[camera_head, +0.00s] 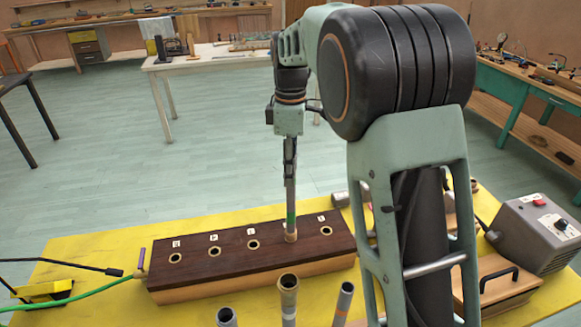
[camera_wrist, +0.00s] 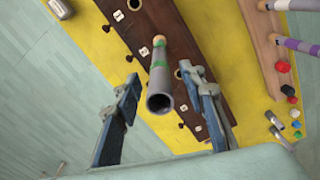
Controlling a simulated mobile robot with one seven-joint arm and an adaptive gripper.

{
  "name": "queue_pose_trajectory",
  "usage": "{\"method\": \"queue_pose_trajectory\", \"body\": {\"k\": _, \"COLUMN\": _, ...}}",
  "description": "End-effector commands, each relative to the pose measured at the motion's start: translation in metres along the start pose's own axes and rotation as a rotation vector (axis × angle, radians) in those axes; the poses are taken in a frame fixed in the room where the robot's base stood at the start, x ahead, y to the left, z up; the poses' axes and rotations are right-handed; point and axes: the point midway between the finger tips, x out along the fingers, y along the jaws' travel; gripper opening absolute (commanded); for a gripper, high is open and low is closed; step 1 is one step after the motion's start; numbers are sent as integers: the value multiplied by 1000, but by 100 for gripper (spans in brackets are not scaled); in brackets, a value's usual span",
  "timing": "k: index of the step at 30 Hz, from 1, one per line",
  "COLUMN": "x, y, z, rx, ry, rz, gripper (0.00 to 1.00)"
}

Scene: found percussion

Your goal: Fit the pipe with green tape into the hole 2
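The pipe with green tape (camera_wrist: 160,82) is grey with green bands and a tan lower end. It stands at a hole in the dark wooden block; in the head view its green part (camera_head: 291,212) shows below my gripper. Its tan end meets the block's top at the fourth hole from the left; how deep it sits is unclear. My gripper (camera_wrist: 163,110) is open, with a finger on each side of the pipe and gaps between.
Several other pipes stand at the front, including a tan one (camera_head: 288,300). A grey box with a red button (camera_head: 540,232) and a wooden lidded box (camera_head: 495,285) are at the right. A green cable (camera_head: 75,297) lies left on the yellow tabletop (camera_head: 85,240).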

Motion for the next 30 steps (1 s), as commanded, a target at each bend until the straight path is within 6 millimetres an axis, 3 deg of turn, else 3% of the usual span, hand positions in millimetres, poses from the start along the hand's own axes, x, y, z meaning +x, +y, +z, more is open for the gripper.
{"method": "queue_pose_trajectory", "body": {"k": 10, "x": -10, "y": 1, "z": 0, "rx": 0, "ry": 1, "rz": 2, "gripper": 37}}
{"method": "queue_pose_trajectory", "body": {"k": 21, "x": -86, "y": 1, "z": 0, "rx": 0, "ry": 2, "rz": 4, "gripper": 37}}
{"method": "queue_pose_trajectory", "body": {"k": 30, "x": -117, "y": 0, "z": 0, "rx": 0, "ry": 0, "rz": 1, "gripper": 37}}
